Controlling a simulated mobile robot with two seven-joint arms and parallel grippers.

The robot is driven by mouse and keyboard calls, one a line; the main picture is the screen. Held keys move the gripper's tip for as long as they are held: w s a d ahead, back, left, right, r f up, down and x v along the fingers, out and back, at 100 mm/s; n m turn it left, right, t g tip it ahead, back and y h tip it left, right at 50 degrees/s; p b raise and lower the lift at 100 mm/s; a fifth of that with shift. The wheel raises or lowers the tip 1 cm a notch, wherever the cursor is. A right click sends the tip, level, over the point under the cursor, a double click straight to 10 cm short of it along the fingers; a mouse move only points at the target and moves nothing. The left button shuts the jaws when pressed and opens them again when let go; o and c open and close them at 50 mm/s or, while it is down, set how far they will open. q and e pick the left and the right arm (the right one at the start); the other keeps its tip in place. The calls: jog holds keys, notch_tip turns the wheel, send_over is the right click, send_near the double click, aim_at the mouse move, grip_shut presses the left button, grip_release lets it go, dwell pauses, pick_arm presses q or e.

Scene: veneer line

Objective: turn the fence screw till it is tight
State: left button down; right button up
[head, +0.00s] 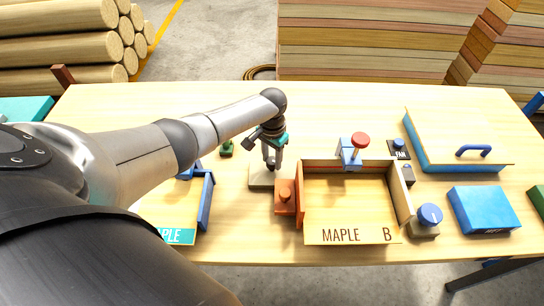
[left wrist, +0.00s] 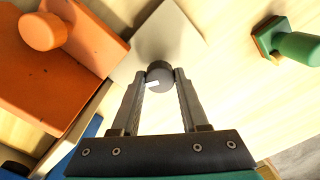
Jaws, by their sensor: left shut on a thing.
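My left gripper (head: 270,166) points down over a pale plate (head: 258,183) on the table, just left of the orange block (head: 286,205). In the left wrist view the fingers (left wrist: 160,84) are shut on a dark round knob with a white mark, which I take to be the fence screw (left wrist: 158,69). The knob stands over the pale plate (left wrist: 180,38). In the head view the knob is hidden by the gripper. How tight the screw is cannot be seen. My right gripper is not in view.
The tray marked MAPLE B (head: 350,236) stands right of the orange block.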

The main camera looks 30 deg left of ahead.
aim_at(272, 160)
pick_arm(q)
jog(key=m, duration=0.6)
jog(key=shift+m, duration=0.3)
jog(key=m, duration=0.6)
dwell(0.4)
jog(key=shift+c, duration=2.1)
grip_release()
jog(key=shift+r, duration=0.1)
notch_tip(272, 160, up, 15)
jog(key=p, duration=0.1)
jog(key=shift+p, duration=0.3)
